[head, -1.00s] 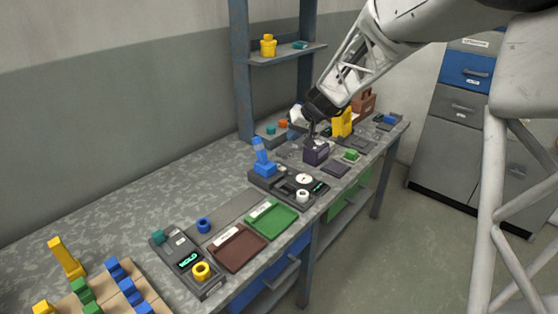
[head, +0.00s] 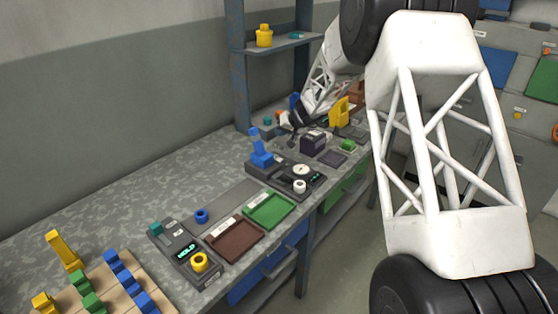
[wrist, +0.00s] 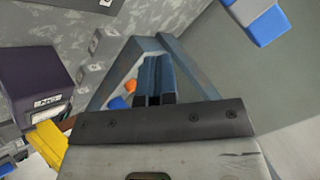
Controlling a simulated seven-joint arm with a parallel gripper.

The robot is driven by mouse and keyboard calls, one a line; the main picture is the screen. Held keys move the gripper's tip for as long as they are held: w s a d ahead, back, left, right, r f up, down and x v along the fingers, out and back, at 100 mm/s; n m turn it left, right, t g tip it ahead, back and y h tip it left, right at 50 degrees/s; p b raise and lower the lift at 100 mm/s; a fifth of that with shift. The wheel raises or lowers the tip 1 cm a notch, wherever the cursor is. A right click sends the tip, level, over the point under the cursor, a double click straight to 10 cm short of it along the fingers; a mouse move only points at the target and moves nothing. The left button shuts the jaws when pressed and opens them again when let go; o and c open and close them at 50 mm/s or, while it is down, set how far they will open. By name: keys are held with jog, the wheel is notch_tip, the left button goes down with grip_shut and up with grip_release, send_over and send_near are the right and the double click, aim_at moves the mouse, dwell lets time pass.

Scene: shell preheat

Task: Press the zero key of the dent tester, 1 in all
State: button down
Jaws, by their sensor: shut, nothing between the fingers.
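A dark device with a round white dial (head: 301,169), a small lit display (head: 316,178) and a blue lever (head: 261,150) stands mid-bench. A second dark device at the front left has a lit display reading HOLD (head: 185,251), a teal block and a yellow ring. I cannot tell for certain which is the dent tester, and no zero key label is legible. My gripper (head: 293,126) is beyond the dial device, near the dark purple box. In the wrist view my gripper (wrist: 154,66) has its fingers together, empty, above the bench.
The dark purple box (head: 313,141) is also in the wrist view (wrist: 35,75). A yellow block (head: 339,112) stands behind it. Brown (head: 236,242) and green (head: 270,210) trays lie at the front edge. A blue-grey shelf post (head: 234,70) rises at the back. The rear left bench is bare.

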aim_at(280, 159)
jog(key=shift+w+f, duration=0.55)
jog(key=shift+f, duration=0.15)
jog(key=shift+f, duration=4.2)
jog(key=shift+f, duration=0.9)
jog(key=shift+r, duration=0.85)
jog(key=shift+r, duration=0.2)
dwell(0.3)
jog(key=shift+r, duration=2.3)
